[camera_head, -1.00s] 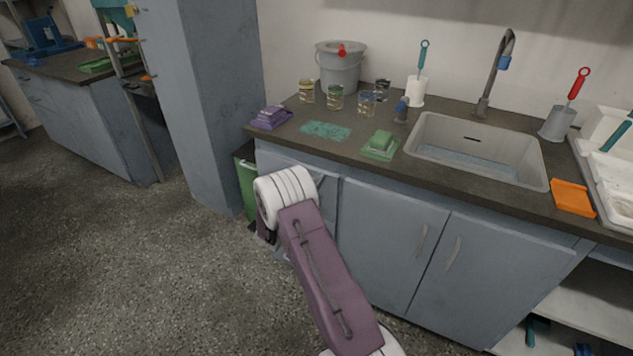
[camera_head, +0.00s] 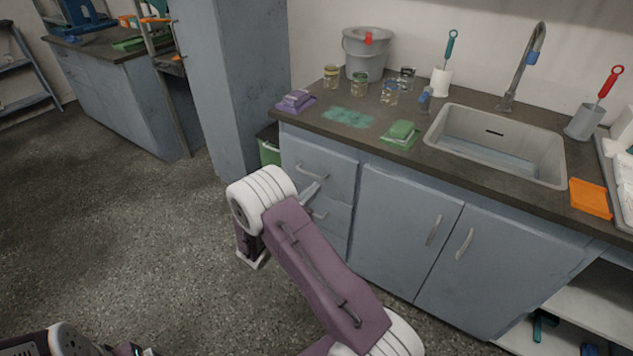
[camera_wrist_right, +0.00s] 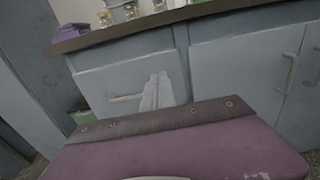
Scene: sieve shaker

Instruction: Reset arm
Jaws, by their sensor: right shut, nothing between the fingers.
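My right arm, a purple link with a white joint, reaches toward the cabinet in the head view. My right gripper (camera_wrist_right: 157,91) shows in the right wrist view as two pale fingers side by side, shut and empty, in front of a grey-blue drawer front. In the head view a small pale part of the right gripper (camera_head: 312,190) shows beside the drawers (camera_head: 318,170), mostly hidden behind the arm. I cannot tell whether it touches anything. My left gripper is not in view.
A green bin (camera_head: 269,152) stands by the cabinet. The floor (camera_head: 130,240) at left is clear.

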